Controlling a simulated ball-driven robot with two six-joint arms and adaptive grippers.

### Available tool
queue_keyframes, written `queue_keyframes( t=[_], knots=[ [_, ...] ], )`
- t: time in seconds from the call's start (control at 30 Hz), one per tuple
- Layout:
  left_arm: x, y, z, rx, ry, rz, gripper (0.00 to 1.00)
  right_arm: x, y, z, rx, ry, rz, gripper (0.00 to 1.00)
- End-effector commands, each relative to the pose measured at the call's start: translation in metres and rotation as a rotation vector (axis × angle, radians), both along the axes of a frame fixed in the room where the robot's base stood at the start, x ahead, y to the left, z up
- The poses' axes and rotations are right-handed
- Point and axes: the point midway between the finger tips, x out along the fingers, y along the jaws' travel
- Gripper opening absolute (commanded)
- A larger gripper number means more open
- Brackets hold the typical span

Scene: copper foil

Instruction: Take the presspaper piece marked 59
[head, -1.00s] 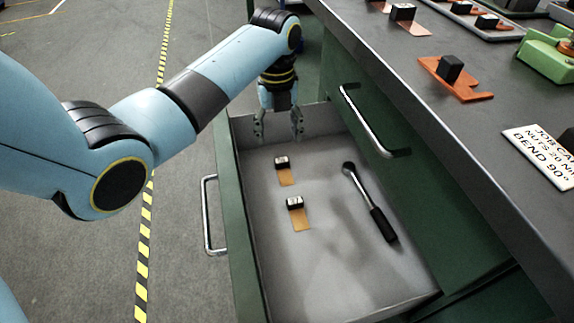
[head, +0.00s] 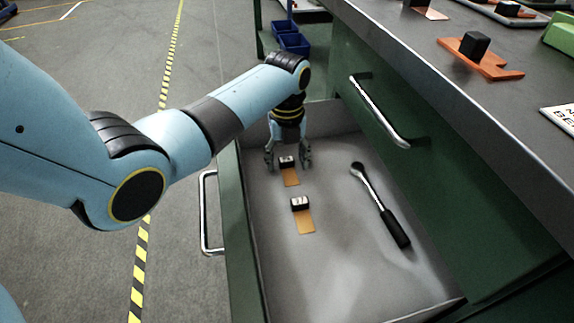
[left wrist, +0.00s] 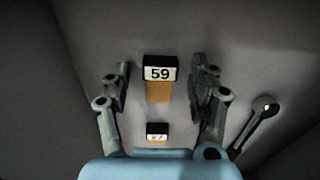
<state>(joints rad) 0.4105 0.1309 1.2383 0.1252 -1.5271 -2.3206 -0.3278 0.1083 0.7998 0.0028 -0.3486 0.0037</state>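The presspaper piece marked 59 (left wrist: 160,91) is a tan strip with a black block carrying a white label. It lies in the open drawer and also shows in the head view (head: 290,178). My left gripper (head: 289,166) is open, pointing down into the drawer around the far piece's block. In the left wrist view the fingers of my left gripper (left wrist: 160,90) stand apart on both sides of the 59 block, with gaps. My right gripper is not in view.
The open drawer (head: 335,285) also holds a ratchet wrench (head: 382,205) to the right. The drawer walls stand close around the left gripper. The bench top above bears an orange piece with a black block (head: 480,62). Blue bins (head: 290,38) stand beyond.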

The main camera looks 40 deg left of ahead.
Motion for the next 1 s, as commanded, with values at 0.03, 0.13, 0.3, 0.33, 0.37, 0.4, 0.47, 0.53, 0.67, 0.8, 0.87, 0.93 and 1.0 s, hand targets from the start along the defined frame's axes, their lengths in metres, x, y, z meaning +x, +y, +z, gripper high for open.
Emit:
queue_keyframes(
  t=[0.03,0.13,0.3,0.33,0.37,0.4,0.47,0.53,0.67,0.8,0.87,0.93,1.0],
  knots=[
    [0.000,0.000,0.000,0.000,0.000,0.000,0.52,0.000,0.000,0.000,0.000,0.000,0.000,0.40],
    [0.000,0.000,0.000,0.000,0.000,0.000,0.39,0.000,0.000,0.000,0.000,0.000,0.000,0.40],
    [0.000,0.000,0.000,-0.001,0.001,0.000,0.17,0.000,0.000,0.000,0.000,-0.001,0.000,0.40],
    [0.000,0.000,0.000,-0.001,0.001,0.000,0.13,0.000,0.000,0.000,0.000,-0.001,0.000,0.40],
    [0.000,0.000,0.000,-0.001,0.001,0.000,0.10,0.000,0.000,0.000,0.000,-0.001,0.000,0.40],
    [0.000,0.000,0.000,-0.001,0.001,0.000,0.10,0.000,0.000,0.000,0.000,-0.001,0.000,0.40],
    [0.000,0.000,0.000,-0.001,0.001,0.000,0.10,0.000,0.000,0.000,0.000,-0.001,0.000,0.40],
    [0.000,0.000,0.000,-0.001,0.001,0.000,0.10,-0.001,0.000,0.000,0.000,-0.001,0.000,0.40],
    [0.000,0.000,0.004,0.000,0.000,0.000,0.10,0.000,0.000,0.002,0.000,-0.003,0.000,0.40],
    [0.001,0.000,0.018,-0.001,-0.002,0.000,0.10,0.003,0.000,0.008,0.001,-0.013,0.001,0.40],
    [0.001,0.000,0.027,0.000,-0.003,0.000,0.10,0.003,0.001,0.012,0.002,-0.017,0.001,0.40],
    [0.001,0.000,0.041,0.000,-0.004,0.000,0.10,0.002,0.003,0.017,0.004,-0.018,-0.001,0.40],
    [-0.004,-0.008,0.051,-0.004,-0.002,-0.001,0.10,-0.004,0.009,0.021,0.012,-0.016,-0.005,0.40]
  ],
)
